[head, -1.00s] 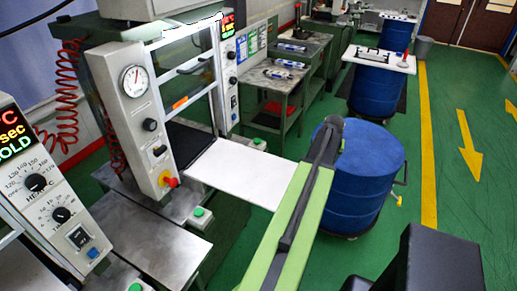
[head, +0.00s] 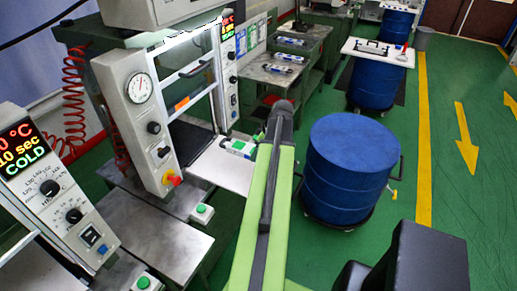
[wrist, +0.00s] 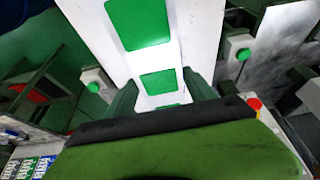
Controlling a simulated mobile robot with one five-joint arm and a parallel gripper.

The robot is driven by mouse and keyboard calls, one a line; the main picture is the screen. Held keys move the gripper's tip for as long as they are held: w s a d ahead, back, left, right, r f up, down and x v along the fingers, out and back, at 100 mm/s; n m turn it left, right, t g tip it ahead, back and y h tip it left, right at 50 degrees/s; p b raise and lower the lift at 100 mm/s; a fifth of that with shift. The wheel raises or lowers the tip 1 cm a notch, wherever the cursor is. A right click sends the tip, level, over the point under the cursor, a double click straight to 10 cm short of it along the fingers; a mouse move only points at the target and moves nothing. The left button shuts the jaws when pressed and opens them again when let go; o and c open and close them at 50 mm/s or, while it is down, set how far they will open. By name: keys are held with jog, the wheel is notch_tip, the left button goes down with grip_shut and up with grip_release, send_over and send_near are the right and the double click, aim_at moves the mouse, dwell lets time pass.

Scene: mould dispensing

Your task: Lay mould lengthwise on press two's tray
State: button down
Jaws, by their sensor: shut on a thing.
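The mould (head: 240,148), white with green patches, shows just left of my arm in the head view, at the white tray (head: 222,172) that sticks out from the gauge press. In the wrist view the mould (wrist: 158,60) is a pale strip with green rectangles running up the picture. My gripper (wrist: 160,90) has a dark green finger on each side of the mould and is shut on it. In the head view my arm hides the fingers and part of the mould. I cannot tell whether the mould touches the tray.
The gauge press (head: 135,115) has an upright frame close to the tray. Button boxes with green tops (head: 202,211) stand by the trays. A blue drum (head: 348,170) stands right of my arm. Another press with a lit display (head: 50,185) is at the left.

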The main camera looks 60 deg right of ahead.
jog(key=shift+w+f+b, duration=0.4)
jog(key=shift+f+b, duration=0.05)
jog(key=w+f+b, duration=0.4)
jog(key=w, duration=0.1)
jog(key=w+f+b, duration=0.2)
jog(key=shift+w+d+f, duration=0.1)
jog(key=shift+w, duration=0.2)
jog(key=shift+w+f+b, duration=0.45)
jog(key=shift+w+b, duration=0.1)
jog(key=shift+w, duration=0.25)
jog(key=shift+f+b, duration=0.45)
jog(key=shift+c, duration=1.2)
grip_release()
jog(key=p+v, duration=1.6)
jog(key=v, duration=0.1)
jog(key=shift+s+r, duration=0.15)
jog(key=shift+r, duration=0.15)
jog(key=shift+f, duration=0.15)
